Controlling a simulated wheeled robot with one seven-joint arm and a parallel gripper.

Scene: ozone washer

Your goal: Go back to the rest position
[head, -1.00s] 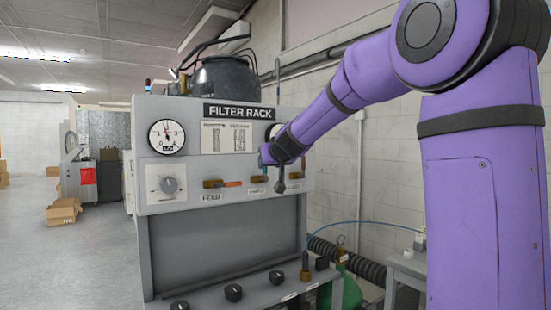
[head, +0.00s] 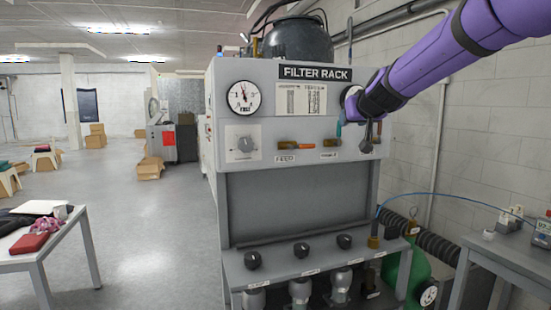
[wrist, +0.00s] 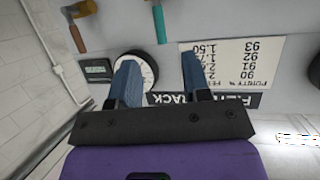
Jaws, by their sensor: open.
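My gripper (head: 368,132) is at the end of my purple arm, in front of the right side of the grey filter rack panel (head: 265,140). In the wrist view my gripper (wrist: 160,78) has its two blue-grey fingers apart, with nothing between them. The panel appears upside down beyond the fingers, with a round gauge (wrist: 140,68) behind the left finger and a printed table (wrist: 230,62) behind the right one. In the head view the right gauge (head: 350,97) is partly hidden by my arm.
An orange FEED handle (head: 296,146) and several knobs are on the rack. A teal handle (wrist: 160,22) shows in the wrist view. A white table (head: 50,244) stands at left, a grey bench (head: 500,258) and green cylinder (head: 420,275) at right. Floor between table and rack is clear.

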